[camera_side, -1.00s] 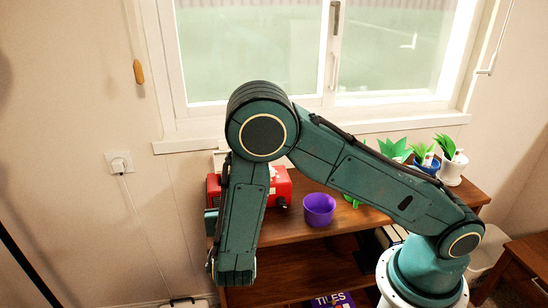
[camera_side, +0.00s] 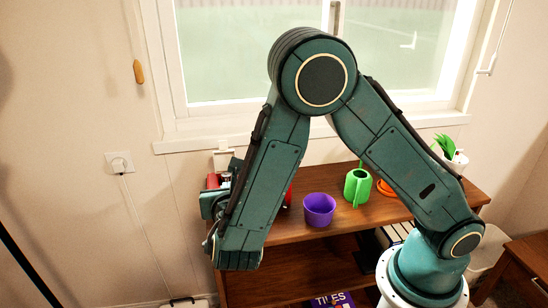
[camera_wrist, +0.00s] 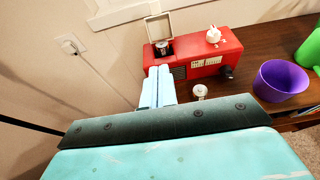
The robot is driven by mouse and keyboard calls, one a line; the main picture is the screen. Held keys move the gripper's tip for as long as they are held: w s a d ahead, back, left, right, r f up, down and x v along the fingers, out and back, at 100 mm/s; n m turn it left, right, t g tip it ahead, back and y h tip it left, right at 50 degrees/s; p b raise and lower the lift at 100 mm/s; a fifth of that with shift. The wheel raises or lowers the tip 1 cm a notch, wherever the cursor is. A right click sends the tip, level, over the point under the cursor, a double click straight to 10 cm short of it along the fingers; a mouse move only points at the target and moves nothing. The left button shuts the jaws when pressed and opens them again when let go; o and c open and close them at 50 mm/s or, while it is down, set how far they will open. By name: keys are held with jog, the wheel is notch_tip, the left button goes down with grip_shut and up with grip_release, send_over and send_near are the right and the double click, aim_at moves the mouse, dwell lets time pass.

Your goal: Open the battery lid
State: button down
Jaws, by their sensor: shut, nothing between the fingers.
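The red battery-powered box (camera_wrist: 208,55) sits on the hutch top, with a white knob and a dark knob on it. Its cream battery lid (camera_wrist: 157,27) stands raised at the left end of the box in the wrist view. Below the lid is an open compartment with a metallic, battery-like round thing (camera_wrist: 163,48) in it. My gripper (camera_wrist: 159,70) is shut and empty, its pale blue fingers pointing at the front of that left end. I cannot tell whether they touch it. In the side view my arm hides most of the red box (camera_side: 212,181).
A small silvery round thing (camera_wrist: 200,91) stands in front of the box. A purple bowl (camera_side: 319,210) and a green watering can (camera_side: 357,187) stand to the right on the wooden hutch top (camera_side: 280,232). The wall and window are close behind.

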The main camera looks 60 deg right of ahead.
notch_tip(320, 180, up, 17)
jog(key=w+d+f+m+g+y, duration=0.1)
jog(key=w+d+f+m+y, duration=0.5)
jog(key=m, duration=0.5)
jog(key=w+d+f+m+y, duration=0.4)
jog(key=w+f+m, duration=0.4)
jog(key=m, duration=0.3)
jog(key=s+d+r+m+t+y, duration=0.2)
jog(key=d+r+m+t+y, duration=0.15)
jog(key=d+r+m, duration=0.6)
jog(key=s+d+r+m+t+y, duration=0.2)
jog(key=s+d+r+m+y, duration=0.15)
jog(key=d+m, duration=0.6)
notch_tip(320, 180, down, 18)
jog(key=a+m, duration=0.2)
jog(key=shift+w+a+r+m+y, duration=0.15)
jog(key=shift+w+m+y, duration=0.15)
jog(key=shift+m, duration=0.1)
